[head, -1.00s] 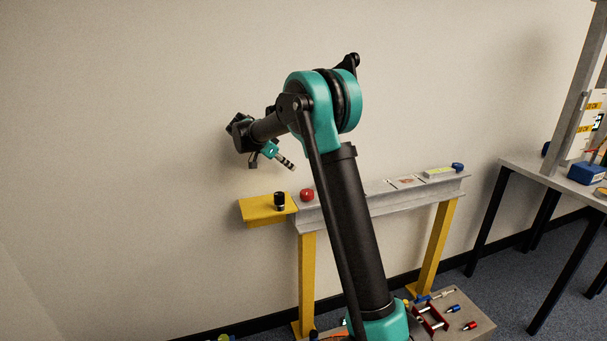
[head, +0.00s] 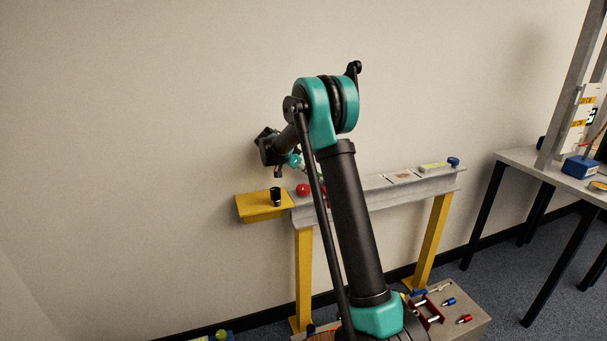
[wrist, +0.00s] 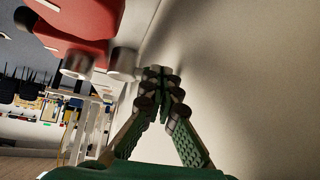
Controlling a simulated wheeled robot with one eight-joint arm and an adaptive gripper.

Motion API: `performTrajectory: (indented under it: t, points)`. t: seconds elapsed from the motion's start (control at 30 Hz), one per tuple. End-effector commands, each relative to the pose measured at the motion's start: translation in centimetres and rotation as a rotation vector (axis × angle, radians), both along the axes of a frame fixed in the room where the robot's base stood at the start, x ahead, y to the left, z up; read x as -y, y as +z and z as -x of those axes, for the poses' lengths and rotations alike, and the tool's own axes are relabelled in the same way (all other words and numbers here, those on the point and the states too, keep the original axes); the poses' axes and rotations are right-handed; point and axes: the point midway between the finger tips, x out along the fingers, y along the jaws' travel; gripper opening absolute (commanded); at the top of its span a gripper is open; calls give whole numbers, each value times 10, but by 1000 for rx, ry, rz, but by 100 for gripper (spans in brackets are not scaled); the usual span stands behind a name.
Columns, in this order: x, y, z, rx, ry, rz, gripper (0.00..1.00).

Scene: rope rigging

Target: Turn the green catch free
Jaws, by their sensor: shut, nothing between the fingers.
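I cannot make out the green catch in either view. My gripper (wrist: 162,80) points away from the wrist camera, its green-padded fingers converging to closed tips with nothing seen between them. In the head view my gripper (head: 308,168) is just above the left end of the grey beam (head: 378,198), and its tips are partly hidden behind my arm. In the wrist view a large red body (wrist: 85,25) with metal cylinders is close by at upper left, apart from the fingers. I cannot tell which rigging part it is.
A yellow shelf (head: 250,208) at the beam's left end carries a black cylinder (head: 276,197). A red ball (head: 302,190) is beside it. The wall is close behind.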

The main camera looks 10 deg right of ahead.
Motion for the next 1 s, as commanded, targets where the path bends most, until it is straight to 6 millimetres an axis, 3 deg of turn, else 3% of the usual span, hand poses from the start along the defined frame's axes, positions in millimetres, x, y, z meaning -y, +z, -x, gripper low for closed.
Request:
performTrajectory:
  t: [0.37,0.6,1.0]
  points:
    - [2,-1,-1,0,0,0,0]
    - [18,-2,-15,1,1,1,0]
    - [18,3,-17,5,0,5,0]
